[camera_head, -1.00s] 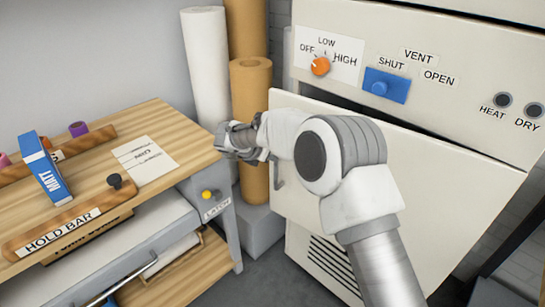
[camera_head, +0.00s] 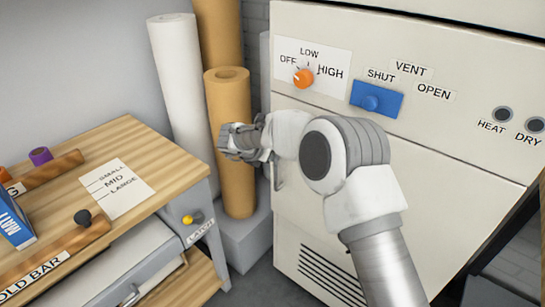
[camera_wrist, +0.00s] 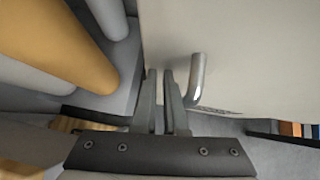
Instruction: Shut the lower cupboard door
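The lower cupboard door (camera_head: 310,210) is a cream panel on the large cabinet. It now looks flush, or nearly so, with the cabinet front; my arm covers part of it. Its bent metal handle shows beside my arm in the head view (camera_head: 279,176) and clearly in the wrist view (camera_wrist: 197,80). My gripper (camera_head: 236,142) is at the door's left edge. In the wrist view my fingers (camera_wrist: 160,74) are close together with nothing between them. They point at the door just left of the handle; I cannot tell whether they touch it.
Tan (camera_head: 232,160) and white (camera_head: 178,80) rolls stand left of the cabinet on a grey block (camera_head: 245,235). A wooden-topped bench (camera_head: 130,150) is at the left. The upper panel carries an orange knob (camera_head: 303,78) and a blue slider (camera_head: 377,98).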

